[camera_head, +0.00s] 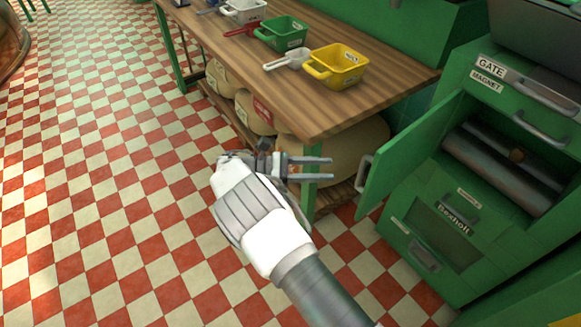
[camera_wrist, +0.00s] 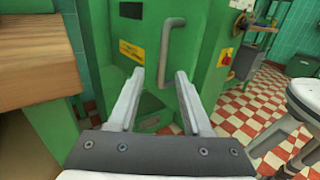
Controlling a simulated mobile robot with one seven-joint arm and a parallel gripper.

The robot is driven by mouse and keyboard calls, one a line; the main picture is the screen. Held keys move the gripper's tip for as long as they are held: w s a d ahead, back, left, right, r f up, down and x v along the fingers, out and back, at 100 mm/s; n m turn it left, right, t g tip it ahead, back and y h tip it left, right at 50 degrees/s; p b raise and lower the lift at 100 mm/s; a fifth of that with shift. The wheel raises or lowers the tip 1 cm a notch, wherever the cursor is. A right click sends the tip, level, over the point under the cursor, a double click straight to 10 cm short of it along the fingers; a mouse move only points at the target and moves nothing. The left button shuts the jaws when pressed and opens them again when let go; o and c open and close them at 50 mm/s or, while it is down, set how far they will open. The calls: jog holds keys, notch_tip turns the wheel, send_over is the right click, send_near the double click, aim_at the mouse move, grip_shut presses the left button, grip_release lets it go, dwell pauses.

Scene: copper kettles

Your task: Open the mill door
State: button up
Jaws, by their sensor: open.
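The green mill (camera_head: 440,235) stands at the right. Its green door (camera_head: 405,155) stands swung out from the front, and metal rollers (camera_head: 500,168) show in the opening. The door's grey handle (camera_head: 363,173) is at its left edge. In the wrist view the bent handle (camera_wrist: 168,48) is ahead on a green panel. My gripper (camera_head: 331,169) is open and empty, left of the handle and apart from it in the head view.
A wooden table (camera_head: 300,105) stands left of the mill, its corner close above my gripper. It holds a yellow bin (camera_head: 345,75), a green bin (camera_head: 285,42) and a white scoop (camera_head: 290,60). Sacks (camera_head: 255,112) fill the shelf below. The checkered floor (camera_head: 110,180) at left is clear.

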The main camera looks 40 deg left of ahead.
jog(key=b+v, duration=0.1)
jog(key=v, duration=0.6)
jog(key=shift+s+a, duration=0.25)
jog(key=shift+a, duration=0.05)
